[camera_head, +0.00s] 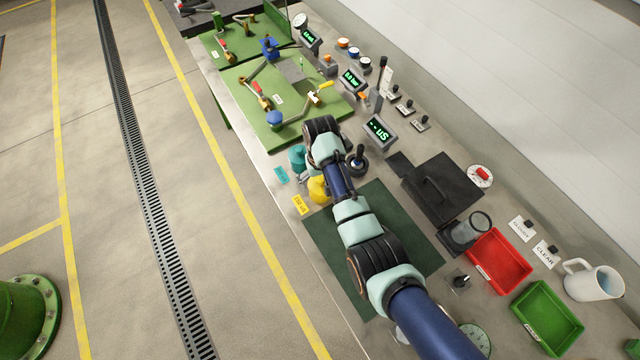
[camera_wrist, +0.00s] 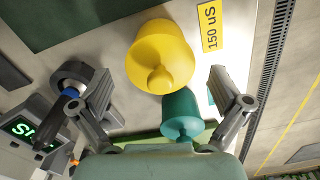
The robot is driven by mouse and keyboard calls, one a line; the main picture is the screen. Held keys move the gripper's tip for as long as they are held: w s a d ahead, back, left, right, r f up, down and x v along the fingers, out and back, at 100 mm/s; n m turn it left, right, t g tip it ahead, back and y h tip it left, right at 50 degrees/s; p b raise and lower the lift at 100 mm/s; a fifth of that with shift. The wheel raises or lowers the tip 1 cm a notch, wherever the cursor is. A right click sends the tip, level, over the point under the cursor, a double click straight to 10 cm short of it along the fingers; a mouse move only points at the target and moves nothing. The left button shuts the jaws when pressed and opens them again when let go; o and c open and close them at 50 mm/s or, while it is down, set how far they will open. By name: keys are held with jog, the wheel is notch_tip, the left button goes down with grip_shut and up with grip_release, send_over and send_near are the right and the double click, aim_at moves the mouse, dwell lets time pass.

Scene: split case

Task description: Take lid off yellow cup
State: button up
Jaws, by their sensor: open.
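The yellow cup (camera_head: 318,191) stands near the bench's front edge, partly hidden by my arm in the head view. In the wrist view its yellow lid (camera_wrist: 160,55) faces the camera, with a round knob (camera_wrist: 160,80) at its centre. The lid appears to be on the cup. My gripper (camera_wrist: 163,76) is open, with one finger on each side of the picture and the lid knob between them in view. No contact shows, and I cannot tell the height gap. In the head view my gripper is mostly hidden by my wrist.
A teal cup (camera_wrist: 181,114) with a knobbed lid stands close beside the yellow one; it also shows in the head view (camera_head: 297,157). A yellow "150 uS" label (camera_wrist: 211,25) lies nearby. A meter (camera_head: 380,130) and a dark green mat (camera_head: 320,235) are close.

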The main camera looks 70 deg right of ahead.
jog(key=shift+f, duration=0.25)
jog(key=shift+d, duration=0.1)
jog(key=c, duration=1.2)
jog(key=shift+c, duration=0.3)
jog(key=shift+c, duration=0.2)
